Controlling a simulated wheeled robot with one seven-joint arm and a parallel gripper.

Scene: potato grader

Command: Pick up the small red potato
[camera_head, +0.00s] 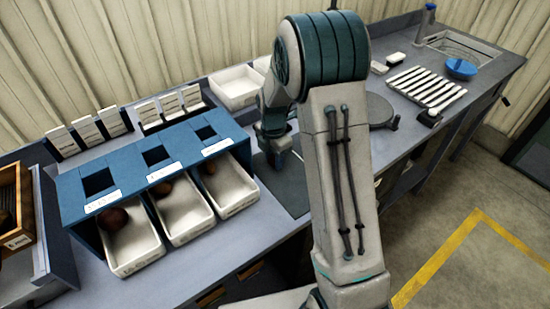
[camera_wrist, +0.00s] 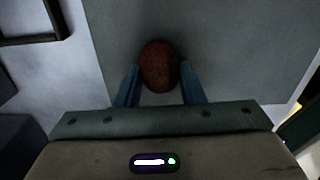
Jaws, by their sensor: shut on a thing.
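A small red potato (camera_wrist: 158,64) sits between the two blue fingers of my gripper (camera_wrist: 160,70) in the wrist view. The fingers are shut on its sides, and its far end sticks out past the fingertips. Below it is a flat dark grey mat (camera_wrist: 230,50). In the head view my gripper (camera_head: 277,155) points down over this mat (camera_head: 290,195), right of the blue grader, and is partly covered by my arm. The potato cannot be made out there. I cannot tell whether it touches the mat.
The blue grader box (camera_head: 130,178) has three white trays below its openings. A dark red potato (camera_head: 113,220) lies in the left tray (camera_head: 138,258), with others in the middle and right trays. A wooden crate (camera_head: 15,210) stands far left. A round dark plate (camera_head: 378,110) is right of my arm.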

